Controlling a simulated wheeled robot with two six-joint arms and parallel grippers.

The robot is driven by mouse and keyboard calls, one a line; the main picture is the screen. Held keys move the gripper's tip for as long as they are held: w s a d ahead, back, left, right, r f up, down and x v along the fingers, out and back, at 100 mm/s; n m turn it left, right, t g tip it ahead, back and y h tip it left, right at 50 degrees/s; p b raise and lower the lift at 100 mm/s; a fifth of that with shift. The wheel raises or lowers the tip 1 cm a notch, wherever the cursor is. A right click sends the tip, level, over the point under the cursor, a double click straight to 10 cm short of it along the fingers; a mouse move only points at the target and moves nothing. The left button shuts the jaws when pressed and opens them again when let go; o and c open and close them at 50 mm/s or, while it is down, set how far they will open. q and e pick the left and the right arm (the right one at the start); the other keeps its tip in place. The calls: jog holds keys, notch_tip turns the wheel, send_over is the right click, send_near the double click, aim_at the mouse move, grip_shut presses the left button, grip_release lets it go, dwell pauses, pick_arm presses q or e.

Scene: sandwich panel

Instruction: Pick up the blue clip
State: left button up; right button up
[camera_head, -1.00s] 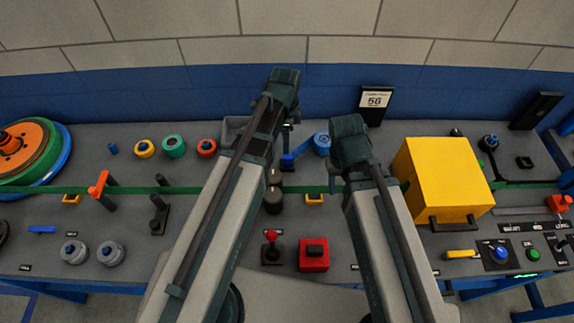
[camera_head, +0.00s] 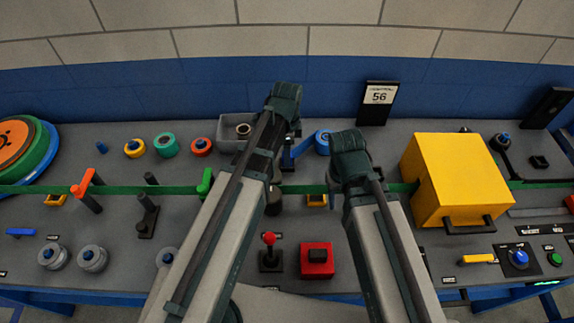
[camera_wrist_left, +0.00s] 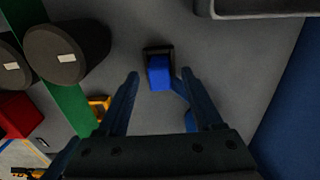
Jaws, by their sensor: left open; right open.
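A blue piece with a squarish blue head stands on the grey bench top, the likeliest blue clip; its head (camera_wrist_left: 160,72) shows in the left wrist view, and part of the blue piece (camera_head: 290,157) shows in the head view beside my left arm. My left gripper (camera_wrist_left: 160,78) is open and empty, with a fingertip on either side of the blue head in the picture; I cannot tell the remaining height gap. In the head view my left gripper (camera_head: 284,118) hides part of the piece. My right gripper (camera_head: 338,178) is open, right of it; its fingers are mostly hidden.
A green strip (camera_head: 310,189) crosses the bench. A yellow box (camera_head: 458,178) stands right; a red joystick (camera_head: 268,240) and red block (camera_head: 316,260) stand in front.

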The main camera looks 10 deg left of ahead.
pick_arm(q)
jog(key=shift+f+b, duration=0.5)
jog(key=shift+f, duration=0.45)
pick_arm(e)
notch_tip(320, 180, down, 2)
pick_arm(q)
jog(key=shift+r, duration=0.1)
pick_arm(e)
jog(key=shift+r, duration=0.1)
pick_arm(q)
jog(key=shift+c, duration=0.3)
grip_shut()
